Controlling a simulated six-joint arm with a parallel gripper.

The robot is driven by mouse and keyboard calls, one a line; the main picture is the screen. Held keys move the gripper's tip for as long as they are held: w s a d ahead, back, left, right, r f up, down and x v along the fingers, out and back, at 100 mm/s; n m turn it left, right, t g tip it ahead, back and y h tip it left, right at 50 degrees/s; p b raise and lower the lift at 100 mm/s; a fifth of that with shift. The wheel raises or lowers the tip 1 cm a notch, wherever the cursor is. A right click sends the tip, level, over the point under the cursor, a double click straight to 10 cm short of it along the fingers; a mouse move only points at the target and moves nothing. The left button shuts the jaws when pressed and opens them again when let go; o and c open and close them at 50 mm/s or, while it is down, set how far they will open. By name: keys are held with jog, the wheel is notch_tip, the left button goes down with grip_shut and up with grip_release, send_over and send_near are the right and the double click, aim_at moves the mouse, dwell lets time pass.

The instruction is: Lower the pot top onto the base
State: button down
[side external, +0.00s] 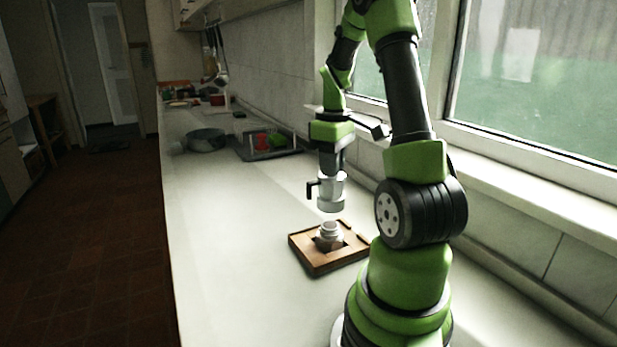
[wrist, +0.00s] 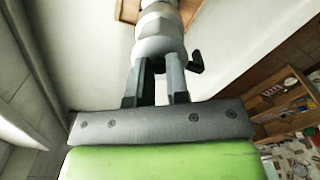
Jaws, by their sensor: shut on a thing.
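The pot top (side external: 331,193) is a silvery moka-pot upper part with a dark handle. It hangs upright above the base with a small gap between them. The base (side external: 329,235) is a short metal pot bottom with a pale round neck, standing in the opening of a brown wooden holder (side external: 309,262). My gripper (side external: 330,170) is shut on the pot top from above. In the wrist view my gripper (wrist: 160,70) shows two dark fingers closed against the pot top (wrist: 160,35), its dark handle sticking out to the right. The base is not clearly seen in the wrist view.
The holder sits on a pale counter (side external: 230,230) with free room to its left. Farther back are a grey pan (side external: 206,139) and a dark tray (side external: 262,152) with red and green items. A tiled wall and windowsill (side external: 500,185) border the right.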

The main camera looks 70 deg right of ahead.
aim_at(332, 195)
jog(key=shift+f, duration=2.15)
jog(key=shift+f, duration=1.5)
jog(key=c, duration=1)
grip_release()
jog(key=shift+r, duration=0.1)
notch_tip(332, 195, up, 10)
jog(key=w+a+r+t, duration=0.2)
jog(key=a+r, duration=0.2)
jog(key=a, duration=0.3)
jog(key=w+a+r+t, duration=0.2)
jog(key=a+r, duration=0.1)
jog(key=a, duration=0.5)
jog(key=s+a+t, duration=0.1)
jog(key=a, duration=0.3)
jog(key=s+a+r+m+t+y, duration=0.1)
jog(key=s+a, duration=0.1)
jog(key=a, duration=0.2)
jog(key=s+a+r+t+y, duration=0.1)
jog(key=s+a, duration=0.1)
jog(key=a, duration=0.2)
jog(key=shift+m, duration=0.4)
